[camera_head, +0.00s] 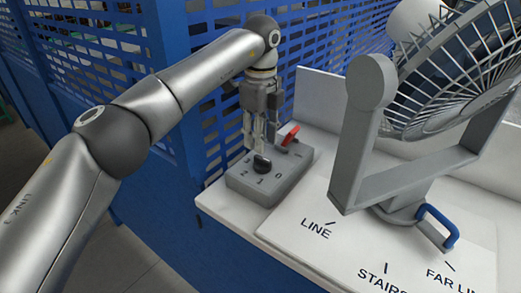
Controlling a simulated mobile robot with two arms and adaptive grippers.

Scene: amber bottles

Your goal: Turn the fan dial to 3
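The fan dial is a black knob (262,163) on top of a grey control box (278,187). Small dark marks lie around the knob, and I cannot read which one it points to. My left gripper (259,146) comes in from the upper left and points down, just above and behind the knob. Its fingers look apart, with nothing seen between them, and I cannot tell whether they touch the knob. The grey fan (455,70) stands on a U-shaped bracket (362,135) at the right. My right gripper is not in view.
A red lever (288,136) sits at the back of the box, close to my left gripper. A blue handle (438,226) is by the fan base. A white panel (290,235) carries labels such as "LINE" and "STAIRS". Blue perforated panels (215,95) stand behind.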

